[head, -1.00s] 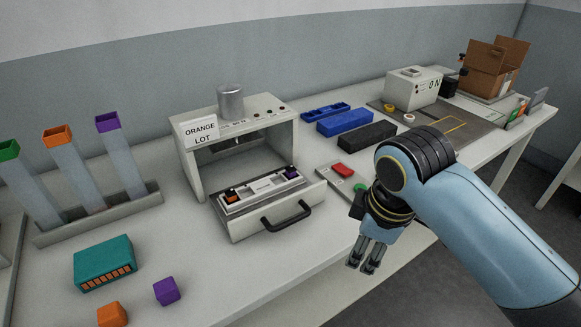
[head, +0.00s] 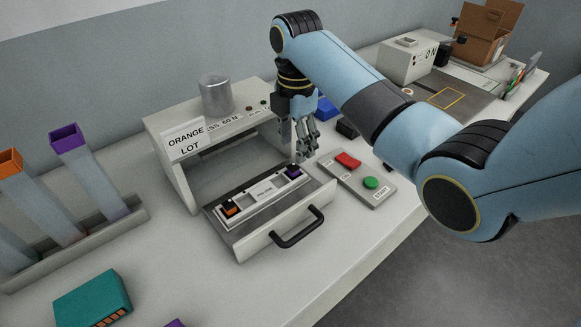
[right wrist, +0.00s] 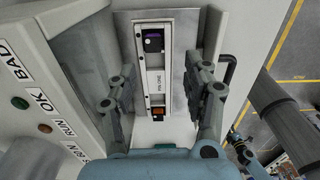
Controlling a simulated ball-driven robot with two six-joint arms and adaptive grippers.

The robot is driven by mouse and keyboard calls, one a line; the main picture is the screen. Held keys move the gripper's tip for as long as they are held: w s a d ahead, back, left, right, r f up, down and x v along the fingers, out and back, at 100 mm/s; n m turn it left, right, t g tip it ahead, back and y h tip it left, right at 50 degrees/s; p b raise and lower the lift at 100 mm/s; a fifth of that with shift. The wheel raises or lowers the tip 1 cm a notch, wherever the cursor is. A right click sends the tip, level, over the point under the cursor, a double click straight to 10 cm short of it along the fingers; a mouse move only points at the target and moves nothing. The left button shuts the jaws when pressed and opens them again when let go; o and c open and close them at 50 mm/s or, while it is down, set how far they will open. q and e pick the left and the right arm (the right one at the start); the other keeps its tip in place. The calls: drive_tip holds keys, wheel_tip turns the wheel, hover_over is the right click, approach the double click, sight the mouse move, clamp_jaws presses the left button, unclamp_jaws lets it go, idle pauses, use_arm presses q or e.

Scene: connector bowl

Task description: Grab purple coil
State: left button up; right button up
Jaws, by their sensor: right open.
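A small purple-and-black piece (head: 293,172), likely the purple coil, sits at the right end of a pale fixture (head: 262,191) in the pulled-out drawer (head: 242,240). The right wrist view shows it at the fixture's far end (right wrist: 152,42). An orange-and-black piece (head: 229,208) sits at the other end. My right gripper (head: 305,155) is open and empty, above the drawer's right end beside the purple piece. In the wrist view its fingers (right wrist: 164,76) stand apart on either side of the fixture. My left gripper is out of view.
The press housing (head: 175,145) with an "ORANGE LOT" sign stands behind the drawer. A black handle (head: 297,232) juts from the drawer front. A panel with red and green buttons (head: 358,180) lies to the right. Tubes (head: 82,175) and a teal box (head: 92,300) are left.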

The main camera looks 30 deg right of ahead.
sight(293, 167)
drive_tip(key=shift+w+f, duration=0.25)
drive_tip(key=shift+f, duration=0.85)
drive_tip(key=shift+w+f, duration=0.15)
drive_tip(key=shift+f, duration=0.25)
drive_tip(key=f, duration=0.4)
drive_tip(key=shift+w+d+f, duration=0.15)
drive_tip(key=shift+w+f, duration=0.05)
drive_tip(key=shift+f, duration=0.15)
drive_tip(key=shift+s, duration=0.1)
drive_tip(key=shift+c, duration=2.1)
drive_tip(key=c, duration=0.4)
drive_tip(key=shift+c, duration=1)
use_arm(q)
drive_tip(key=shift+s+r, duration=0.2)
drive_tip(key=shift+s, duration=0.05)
